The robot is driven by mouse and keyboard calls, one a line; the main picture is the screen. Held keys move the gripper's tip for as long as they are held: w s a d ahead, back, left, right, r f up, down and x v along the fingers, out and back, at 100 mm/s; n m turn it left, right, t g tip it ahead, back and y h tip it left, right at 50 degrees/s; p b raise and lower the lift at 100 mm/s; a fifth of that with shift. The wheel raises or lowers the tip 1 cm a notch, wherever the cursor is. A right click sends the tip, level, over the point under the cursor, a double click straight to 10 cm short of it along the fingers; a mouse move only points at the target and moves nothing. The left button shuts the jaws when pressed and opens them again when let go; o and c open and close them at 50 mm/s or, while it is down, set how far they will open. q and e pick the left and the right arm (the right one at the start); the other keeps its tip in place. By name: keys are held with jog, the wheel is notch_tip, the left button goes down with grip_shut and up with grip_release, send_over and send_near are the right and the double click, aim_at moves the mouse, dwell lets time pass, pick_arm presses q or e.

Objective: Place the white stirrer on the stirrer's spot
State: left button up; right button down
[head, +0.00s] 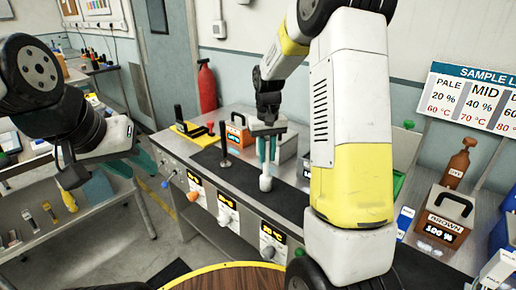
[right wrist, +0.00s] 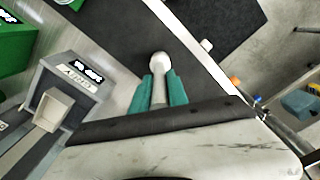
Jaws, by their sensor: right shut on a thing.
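The white stirrer (head: 265,182) is held by my right gripper (head: 266,150) in the head view. It hangs upright with its rounded end down, over the dark strip on the bench; I cannot tell whether it touches. In the right wrist view the white stirrer (right wrist: 159,64) sticks out between the teal fingers of my right gripper (right wrist: 160,92). My left gripper (head: 135,162) is at the far left, away from the bench; its finger gap is unclear. I cannot make out which place is the stirrer's spot.
A dark upright stirrer (head: 225,146) and a yellow tray (head: 191,129) stand left of my right gripper. An orange box (head: 237,134) is behind. Knobs and displays line the bench front. A grey box (right wrist: 70,90) shows in the right wrist view.

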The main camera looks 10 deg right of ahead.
jog(key=shift+f, duration=0.15)
jog(key=c, duration=1.3)
grip_release()
notch_tip(320, 180, up, 12)
jog(key=shift+r, duration=0.2)
jog(key=s+r+t, duration=0.1)
jog(key=s+t, duration=0.1)
jog(key=s, duration=0.6)
jog(key=s+a+r+t+y, duration=0.1)
jog(key=s+t, duration=0.1)
jog(key=s, duration=0.6)
jog(key=s+a+r+t+y, duration=0.1)
jog(key=s+r+t, duration=0.1)
jog(key=s, duration=0.6)
jog(key=shift+a, duration=0.1)
